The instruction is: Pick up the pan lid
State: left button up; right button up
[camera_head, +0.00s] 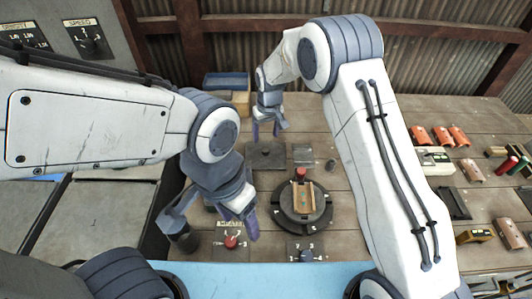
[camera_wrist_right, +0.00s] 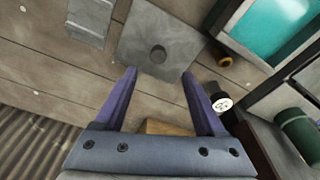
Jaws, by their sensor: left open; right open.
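A flat, dark grey, square plate with a round knob in its middle, which looks like the pan lid (camera_head: 265,156), lies on the wooden table. It also shows in the right wrist view (camera_wrist_right: 172,35). My right gripper (camera_head: 267,131) is open and empty, above the table at the lid's far side. In the right wrist view its two purple fingers (camera_wrist_right: 159,74) point toward the lid, with the knob roughly between their lines. Contact with the lid cannot be told. My left gripper (camera_head: 246,222) is open and empty, low near the front, left of the round turntable.
The dark turntable (camera_head: 286,223) with a wooden block (camera_head: 296,198) and red knob stands in front of the lid. A grey metal plate (camera_head: 303,154) lies right of the lid. A red dial (camera_head: 231,242) and blue dial (camera_head: 306,256) are at the front. A blue bin (camera_head: 227,81) stands behind.

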aim_at(266, 149)
notch_tip(266, 149, down, 3)
jog(key=shift+w+a+r+p, duration=0.1)
jog(key=shift+w+p, duration=0.05)
jog(key=shift+p, duration=0.25)
jog(key=f+p, duration=0.2)
jog(key=f, duration=0.1)
jog(key=f+p, duration=0.1)
jog(key=shift+w+f, duration=0.25)
jog(key=shift+w, duration=0.05)
jog(key=shift+w+f, duration=0.1)
jog(key=shift+f, duration=0.3)
grip_shut()
